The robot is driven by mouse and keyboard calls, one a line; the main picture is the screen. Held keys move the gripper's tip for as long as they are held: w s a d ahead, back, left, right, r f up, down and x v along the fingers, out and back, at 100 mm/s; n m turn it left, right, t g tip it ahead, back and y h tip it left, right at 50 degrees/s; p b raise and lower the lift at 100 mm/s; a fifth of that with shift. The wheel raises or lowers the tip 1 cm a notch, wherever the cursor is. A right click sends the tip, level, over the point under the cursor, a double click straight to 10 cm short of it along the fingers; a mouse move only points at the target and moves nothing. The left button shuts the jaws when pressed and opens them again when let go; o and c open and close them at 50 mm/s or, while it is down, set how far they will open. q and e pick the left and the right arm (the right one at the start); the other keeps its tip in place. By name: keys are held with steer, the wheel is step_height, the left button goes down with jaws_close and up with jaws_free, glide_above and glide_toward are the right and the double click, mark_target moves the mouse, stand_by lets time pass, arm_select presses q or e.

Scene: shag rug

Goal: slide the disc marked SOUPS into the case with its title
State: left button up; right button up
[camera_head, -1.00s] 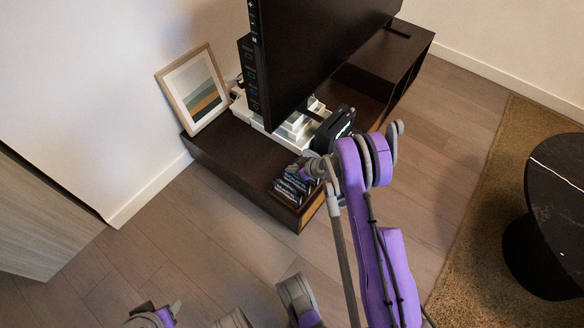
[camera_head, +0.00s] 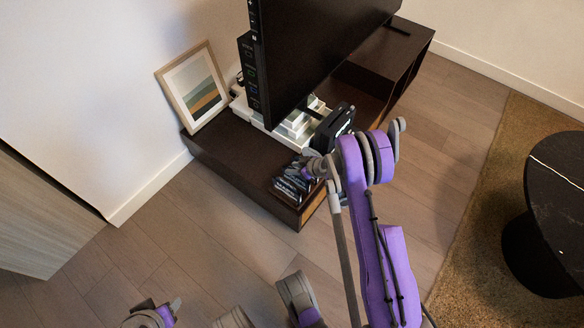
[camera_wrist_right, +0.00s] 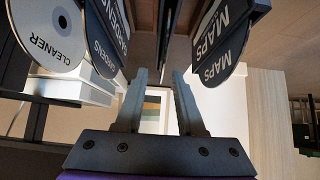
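In the head view my right gripper (camera_head: 306,168) is over a dark group of cases (camera_head: 291,188) at the near end of the low cabinet. In the right wrist view its fingers (camera_wrist_right: 160,82) are apart, with no disc clearly seen between them. A MAPS disc (camera_wrist_right: 220,54) and its matching dark case (camera_wrist_right: 232,12) are right of the fingers. A GARDENS case (camera_wrist_right: 108,22) and disc (camera_wrist_right: 101,55) are to the left. I cannot read SOUPS anywhere. Dark upright edges (camera_wrist_right: 166,35) lie ahead between the fingers, unlabelled. My left gripper (camera_head: 174,305) is at the bottom left, its opening unclear.
A CLEANER disc (camera_wrist_right: 50,38) is at the wrist view's left. The dark cabinet (camera_head: 222,160) carries a large screen (camera_head: 315,50), white stacked items (camera_head: 294,128), a black device (camera_head: 336,125) and a framed picture (camera_head: 194,88). A round black table (camera_head: 560,175) stands right.

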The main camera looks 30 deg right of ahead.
arm_select(q)
steer(key=shift+p+v, duration=1)
steer(key=shift+p, duration=0.1)
arm_select(e)
steer(key=v, duration=0.9)
steer(key=shift+s+r, duration=0.2)
steer(key=shift+r, duration=0.05)
arm_select(q)
steer(key=shift+w, duration=0.15)
